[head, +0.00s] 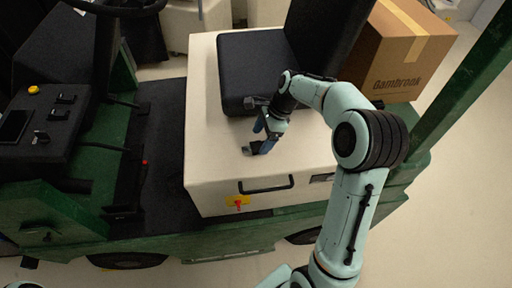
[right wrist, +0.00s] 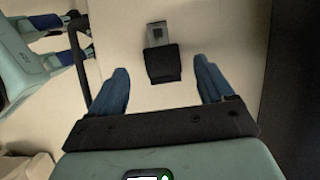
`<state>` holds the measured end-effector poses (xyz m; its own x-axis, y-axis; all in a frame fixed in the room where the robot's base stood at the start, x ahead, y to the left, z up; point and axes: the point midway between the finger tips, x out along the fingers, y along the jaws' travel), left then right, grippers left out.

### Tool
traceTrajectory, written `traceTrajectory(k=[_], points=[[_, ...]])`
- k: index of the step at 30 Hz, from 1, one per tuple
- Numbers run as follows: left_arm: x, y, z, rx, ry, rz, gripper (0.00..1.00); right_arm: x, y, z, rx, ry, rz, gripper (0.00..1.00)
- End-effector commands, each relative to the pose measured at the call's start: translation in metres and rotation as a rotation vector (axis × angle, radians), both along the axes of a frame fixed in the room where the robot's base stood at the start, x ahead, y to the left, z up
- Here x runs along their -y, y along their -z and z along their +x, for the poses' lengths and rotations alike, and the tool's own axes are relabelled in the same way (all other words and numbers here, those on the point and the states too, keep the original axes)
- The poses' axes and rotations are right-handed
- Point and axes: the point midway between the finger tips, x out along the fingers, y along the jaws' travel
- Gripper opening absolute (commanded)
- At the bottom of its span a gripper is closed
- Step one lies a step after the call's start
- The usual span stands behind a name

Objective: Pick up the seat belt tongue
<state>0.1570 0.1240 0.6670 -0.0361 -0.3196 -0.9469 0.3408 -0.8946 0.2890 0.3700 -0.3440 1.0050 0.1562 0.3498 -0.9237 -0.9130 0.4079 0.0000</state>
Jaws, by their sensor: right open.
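The seat belt tongue lies flat on the cream top of the cart's seat box. In the right wrist view the seat belt tongue (right wrist: 161,62) has a black body and a grey metal plate with a dark slot. It lies between and just beyond the blue fingertips, apart from them. In the head view the tongue (head: 247,149) shows small, beside the fingers and partly hidden. My right gripper (head: 262,136) is open and empty, pointing down above the box; its spread fingers show in the right wrist view (right wrist: 160,88). What looks like my left gripper (right wrist: 68,38) shows at the upper left there, its jaw state unclear.
The black seat (head: 250,65) stands behind the gripper, with a dark buckle (head: 254,105) at its edge. A cardboard box (head: 400,50) is at the back right. A green post (head: 470,85) rises at the right. A black handle (head: 266,186) is on the box front.

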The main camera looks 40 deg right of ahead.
Motion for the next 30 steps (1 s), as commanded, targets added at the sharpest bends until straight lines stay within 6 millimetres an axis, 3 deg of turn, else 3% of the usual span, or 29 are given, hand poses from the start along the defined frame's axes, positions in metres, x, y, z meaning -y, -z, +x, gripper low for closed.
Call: traceTrajectory(k=[6,14,15,18,21,30], points=[[0.000,0.001,-0.001,-0.001,0.000,0.000,0.43,-0.010,0.028,0.006,-0.001,0.000,0.000,0.81],[0.000,0.001,-0.001,-0.001,0.000,0.000,0.43,-0.011,0.031,0.007,0.001,0.000,0.000,0.81],[0.000,0.001,-0.001,-0.001,0.000,0.000,0.43,-0.011,0.030,0.007,0.001,0.000,0.000,0.78],[0.000,0.001,-0.001,-0.001,0.000,0.000,0.43,-0.011,0.030,0.007,0.001,0.000,0.000,0.45],[0.000,0.001,-0.001,-0.001,0.000,0.000,0.43,-0.011,0.030,0.007,0.001,0.000,0.000,0.19],[0.000,0.001,-0.001,-0.001,0.000,0.000,0.43,-0.011,0.028,0.007,0.002,0.000,-0.001,0.18]])
